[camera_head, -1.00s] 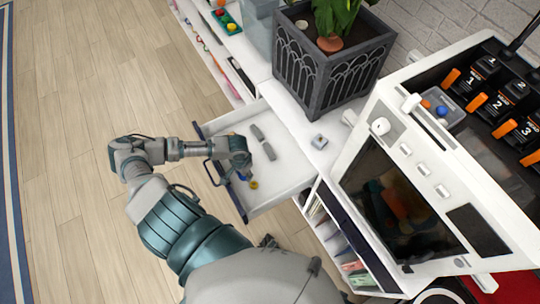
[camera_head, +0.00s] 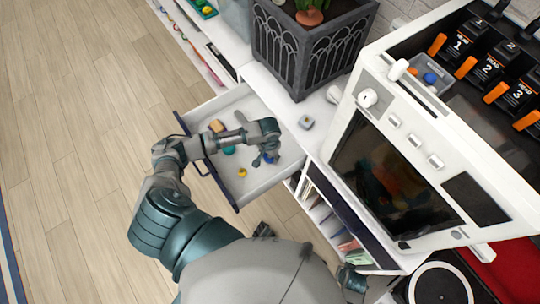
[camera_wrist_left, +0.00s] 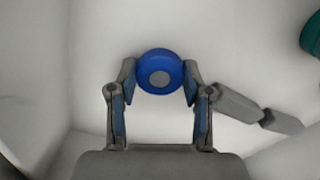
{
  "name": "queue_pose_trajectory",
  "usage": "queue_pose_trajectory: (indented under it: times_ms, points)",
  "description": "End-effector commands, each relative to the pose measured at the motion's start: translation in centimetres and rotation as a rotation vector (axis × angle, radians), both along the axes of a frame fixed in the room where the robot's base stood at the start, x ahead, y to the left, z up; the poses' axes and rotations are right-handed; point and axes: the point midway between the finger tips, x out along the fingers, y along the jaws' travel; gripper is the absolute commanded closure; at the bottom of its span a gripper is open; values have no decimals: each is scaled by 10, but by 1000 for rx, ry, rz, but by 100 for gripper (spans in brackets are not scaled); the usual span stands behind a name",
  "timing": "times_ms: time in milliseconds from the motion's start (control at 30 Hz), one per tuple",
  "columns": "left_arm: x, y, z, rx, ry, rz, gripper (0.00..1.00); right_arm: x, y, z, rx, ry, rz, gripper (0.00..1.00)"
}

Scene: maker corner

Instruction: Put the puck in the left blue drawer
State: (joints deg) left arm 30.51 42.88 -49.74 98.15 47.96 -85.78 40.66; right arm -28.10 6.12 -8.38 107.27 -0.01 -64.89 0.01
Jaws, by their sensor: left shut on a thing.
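The open drawer (camera_head: 239,101), white inside with a dark blue front edge, is pulled out from the white cabinet. My left gripper (camera_head: 267,158) is inside the drawer's outline, near its back right corner. It is shut on a blue puck (camera_wrist_left: 160,72) with a grey centre, held between both fingertips in the wrist view. The puck also shows as a small blue patch in the head view (camera_head: 271,157). I cannot tell whether the puck touches the drawer floor.
A dark planter (camera_head: 305,55) and a white machine (camera_head: 400,170) stand on the cabinet top. Open floor lies left.

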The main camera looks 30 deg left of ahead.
Motion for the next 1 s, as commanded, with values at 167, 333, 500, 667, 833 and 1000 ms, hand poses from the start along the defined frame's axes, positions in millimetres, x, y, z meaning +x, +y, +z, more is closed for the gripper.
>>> queue_pose_trajectory:
  times_ms: [167,333,500,667,833,1000]
  points:
    - [0,-1,-2,0,-2,0,85,1,-1,3,0,0,0,100]
    - [0,0,-3,0,-1,0,46,0,-1,2,-1,0,0,100]
    - [0,0,-3,0,-1,0,26,1,0,2,0,1,0,100]
    - [0,0,-3,0,-2,0,26,1,0,2,0,1,0,100]
    - [1,0,6,-1,-4,-1,26,2,1,4,1,-5,0,100]
    - [2,1,40,0,-8,-1,26,-8,-2,-23,-3,12,3,100]
